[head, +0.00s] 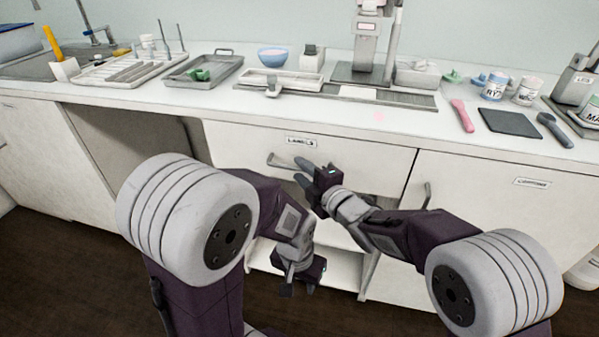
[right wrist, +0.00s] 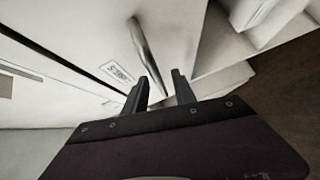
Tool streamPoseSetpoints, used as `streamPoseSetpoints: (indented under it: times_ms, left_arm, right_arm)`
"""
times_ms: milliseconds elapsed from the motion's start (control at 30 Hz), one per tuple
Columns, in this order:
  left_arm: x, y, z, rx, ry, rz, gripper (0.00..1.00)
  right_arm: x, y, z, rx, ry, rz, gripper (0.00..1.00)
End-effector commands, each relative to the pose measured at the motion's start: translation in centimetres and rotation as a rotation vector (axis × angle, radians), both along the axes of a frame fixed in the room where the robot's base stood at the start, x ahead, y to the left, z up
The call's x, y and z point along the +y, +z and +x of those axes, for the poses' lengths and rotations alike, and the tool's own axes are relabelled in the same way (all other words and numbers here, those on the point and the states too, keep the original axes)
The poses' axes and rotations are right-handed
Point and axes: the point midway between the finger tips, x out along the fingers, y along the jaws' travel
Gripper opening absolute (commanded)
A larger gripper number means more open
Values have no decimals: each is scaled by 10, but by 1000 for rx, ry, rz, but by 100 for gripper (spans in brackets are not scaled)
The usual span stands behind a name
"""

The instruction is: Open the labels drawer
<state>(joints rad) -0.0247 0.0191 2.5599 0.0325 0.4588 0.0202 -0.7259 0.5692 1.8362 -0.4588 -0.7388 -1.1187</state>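The labels drawer (head: 240,140) is a white front under the counter with a "LABELS" tag (head: 301,141), which also shows in the right wrist view (right wrist: 118,73). It looks shut in the head view. Its grey bar handle (head: 283,160) sits below the tag. My right gripper (head: 303,172) is at the handle's right end with its fingers apart. In the right wrist view the handle (right wrist: 146,48) runs toward the gap between the fingers (right wrist: 160,88); I cannot tell whether they touch it. My left gripper (head: 288,285) hangs low before the open shelf, its fingers too unclear to read.
Another labelled white cupboard (head: 500,215) with a handle is at the right. An open bay (head: 140,140) lies left of the drawer. The countertop (head: 225,103) holds trays, a blue bowl (head: 273,57), a machine (head: 375,45) and jars. An open shelf (head: 335,268) is below the drawer.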

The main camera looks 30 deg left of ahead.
Motion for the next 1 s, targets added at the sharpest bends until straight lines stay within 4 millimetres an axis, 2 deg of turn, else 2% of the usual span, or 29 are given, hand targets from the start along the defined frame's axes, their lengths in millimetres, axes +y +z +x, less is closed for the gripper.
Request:
streamPoseSetpoints:
  times_ms: [133,400,500,533,1000]
  left_arm:
    - [0,-3,0,0,0,0,36]
    - [0,-3,0,0,0,0,36]
    - [0,-3,0,0,0,0,36]
    - [0,-3,0,0,0,0,36]
    - [0,-3,0,0,0,0,36]
  right_arm:
    - [12,-3,7,-1,1,0,32]
    - [13,-2,8,0,0,0,32]
    - [13,-2,8,0,0,0,5]
    - [13,-2,8,0,0,0,0]
    - [13,-2,8,0,-1,0,0]
